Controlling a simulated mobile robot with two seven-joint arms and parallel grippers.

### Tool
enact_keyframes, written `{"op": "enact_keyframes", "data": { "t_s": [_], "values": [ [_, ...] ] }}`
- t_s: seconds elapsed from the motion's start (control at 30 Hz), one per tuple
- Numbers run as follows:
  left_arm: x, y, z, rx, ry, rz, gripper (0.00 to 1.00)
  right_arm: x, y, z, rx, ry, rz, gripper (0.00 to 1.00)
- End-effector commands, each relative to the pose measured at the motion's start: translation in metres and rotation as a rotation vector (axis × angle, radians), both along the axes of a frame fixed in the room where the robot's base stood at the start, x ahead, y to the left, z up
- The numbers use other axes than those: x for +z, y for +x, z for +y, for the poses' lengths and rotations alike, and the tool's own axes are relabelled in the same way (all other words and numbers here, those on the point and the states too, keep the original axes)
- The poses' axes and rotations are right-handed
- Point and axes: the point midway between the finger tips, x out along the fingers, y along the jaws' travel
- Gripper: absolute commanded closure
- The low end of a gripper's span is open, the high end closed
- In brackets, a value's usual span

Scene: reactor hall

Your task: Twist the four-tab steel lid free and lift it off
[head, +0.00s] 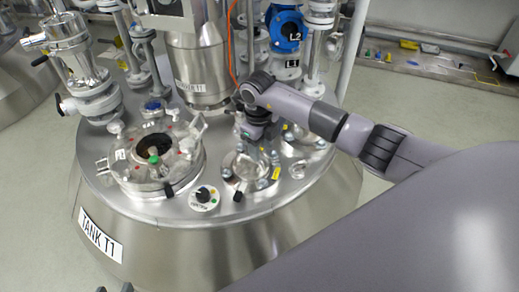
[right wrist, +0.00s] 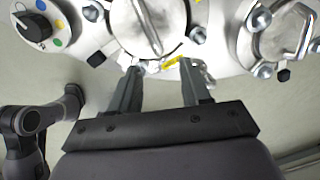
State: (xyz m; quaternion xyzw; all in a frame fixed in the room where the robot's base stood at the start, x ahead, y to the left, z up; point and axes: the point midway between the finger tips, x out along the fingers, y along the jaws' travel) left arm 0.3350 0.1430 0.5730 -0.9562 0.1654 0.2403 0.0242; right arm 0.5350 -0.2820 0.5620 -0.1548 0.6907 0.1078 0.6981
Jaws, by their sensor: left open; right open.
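The round steel lid (head: 243,172) sits on the tank top, with a raised bar handle across it and bolt-like knobs around its rim. In the right wrist view the lid (right wrist: 150,22) is at the top, partly cut off; not all its tabs show. My right gripper (head: 250,133) is over the far side of the lid in the head view. In the right wrist view its fingers (right wrist: 158,72) are open and apart, with nothing between them. My left gripper (head: 114,289) shows only as dark tips at the bottom edge, open, left of and far from the lid.
A dial panel (head: 204,196) stands left of the lid. A larger flanged hatch (head: 157,160) is further left. A second handled lid (right wrist: 283,32) is to the right. Pipes and a blue valve (head: 287,27) rise behind.

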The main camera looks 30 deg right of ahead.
Motion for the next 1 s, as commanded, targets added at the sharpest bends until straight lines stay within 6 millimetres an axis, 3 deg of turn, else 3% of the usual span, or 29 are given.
{"op": "enact_keyframes", "data": {
  "t_s": [0.2, 0.4, 0.77, 0.8, 0.93, 1.0],
  "values": [
    [-0.005, 0.003, -0.008, -0.009, -0.049, -0.001, 0.57, -0.037, 0.0, 0.0, 0.0, 0.004, 0.003, 0.53],
    [-0.006, 0.006, -0.015, -0.018, -0.093, 0.0, 0.57, -0.058, 0.001, -0.001, 0.002, 0.006, 0.001, 0.53],
    [-0.006, 0.006, -0.017, -0.021, -0.107, 0.002, 0.57, -0.064, 0.001, -0.002, 0.002, 0.005, 0.0, 0.53],
    [-0.006, 0.006, -0.017, -0.021, -0.107, 0.002, 0.57, -0.064, 0.001, -0.002, 0.002, 0.005, 0.0, 0.56],
    [-0.006, 0.006, -0.017, -0.022, -0.108, 0.002, 0.57, -0.064, 0.001, -0.002, 0.002, 0.005, 0.0, 0.98],
    [-0.005, 0.006, -0.017, -0.022, -0.108, 0.002, 0.57, -0.064, 0.001, -0.002, 0.002, 0.005, 0.0, 1.0]
  ]
}}
